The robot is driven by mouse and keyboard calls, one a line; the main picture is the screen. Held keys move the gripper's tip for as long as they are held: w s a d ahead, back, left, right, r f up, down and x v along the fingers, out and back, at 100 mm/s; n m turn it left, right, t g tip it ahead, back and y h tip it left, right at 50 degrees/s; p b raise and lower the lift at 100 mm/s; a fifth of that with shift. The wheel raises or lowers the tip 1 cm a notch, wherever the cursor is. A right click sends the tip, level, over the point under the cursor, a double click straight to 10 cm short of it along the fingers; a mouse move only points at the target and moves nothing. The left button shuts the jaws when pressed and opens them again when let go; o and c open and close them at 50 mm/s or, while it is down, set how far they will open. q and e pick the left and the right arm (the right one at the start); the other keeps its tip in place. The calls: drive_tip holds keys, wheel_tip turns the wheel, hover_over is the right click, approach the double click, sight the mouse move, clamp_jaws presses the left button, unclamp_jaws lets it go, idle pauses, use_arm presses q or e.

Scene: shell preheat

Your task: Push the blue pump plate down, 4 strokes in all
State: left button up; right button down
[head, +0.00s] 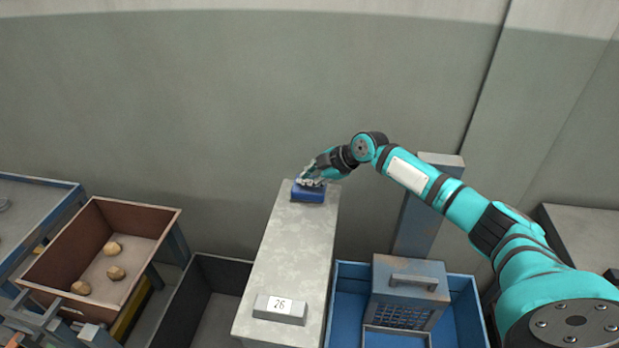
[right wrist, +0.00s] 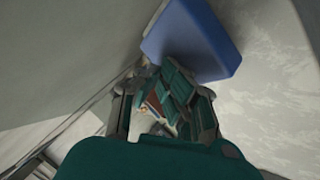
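The blue pump plate (head: 308,193) lies at the far end of a long grey top in the head view. It is large at the top of the right wrist view (right wrist: 190,40). My right gripper (head: 312,181) is at the plate's back edge, with its fingers pointing down over it. In the right wrist view the fingers (right wrist: 165,85) reach up to the plate's lower edge. Whether they touch it, and how far apart the tips are, I cannot tell. The plate's travel is hidden. My left gripper is not in view.
A grey block with a label reading 26 (head: 280,309) sits at the near end of the grey top (head: 288,245). A brown tray (head: 139,217) with several tan lumps stands at left. A blue bin (head: 349,273) holding a caged box (head: 408,285) stands at right.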

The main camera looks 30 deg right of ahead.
drive_tip(key=shift+s+f, duration=0.1)
drive_tip(key=shift+f, duration=0.4)
drive_tip(key=shift+r, duration=0.1)
drive_tip(key=shift+d+r+p, duration=0.1)
drive_tip(key=shift+r+p, duration=1.05)
drive_tip(key=shift+r, duration=1.05)
wheel_tip(320, 180, up, 5)
drive_tip(key=p, duration=0.3)
idle(1.0)
